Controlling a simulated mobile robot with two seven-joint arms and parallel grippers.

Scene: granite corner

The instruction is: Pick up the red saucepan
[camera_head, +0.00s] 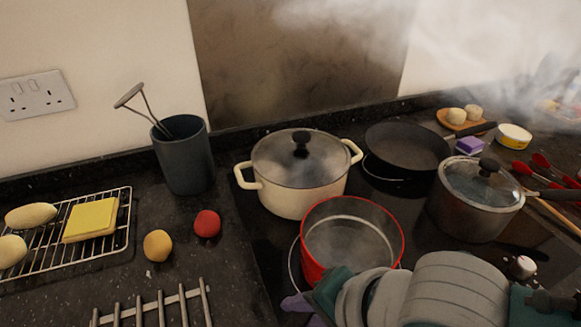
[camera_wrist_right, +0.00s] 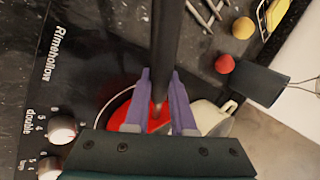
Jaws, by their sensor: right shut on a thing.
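The red saucepan (camera_head: 313,255) is open and looks empty, near the front of the hob in the head view. My right arm covers its front edge and its handle there. In the right wrist view part of its red body (camera_wrist_right: 120,112) shows behind the fingers. My right gripper (camera_wrist_right: 160,85) has its purple fingers on either side of the dark handle (camera_wrist_right: 167,40) and is shut on it. Its fingertips (camera_head: 304,311) also show at the bottom of the head view. I cannot tell whether the pan touches the hob. My left gripper is not in view.
A lidded cream pot (camera_head: 290,195) stands close behind the saucepan. A black frying pan (camera_head: 405,150) and a lidded steel pot (camera_head: 470,220) stand to the right. A red ball-like fruit (camera_head: 207,223), a yellow one (camera_head: 157,246) and a wire rack (camera_head: 125,215) lie left. Steam drifts upper right.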

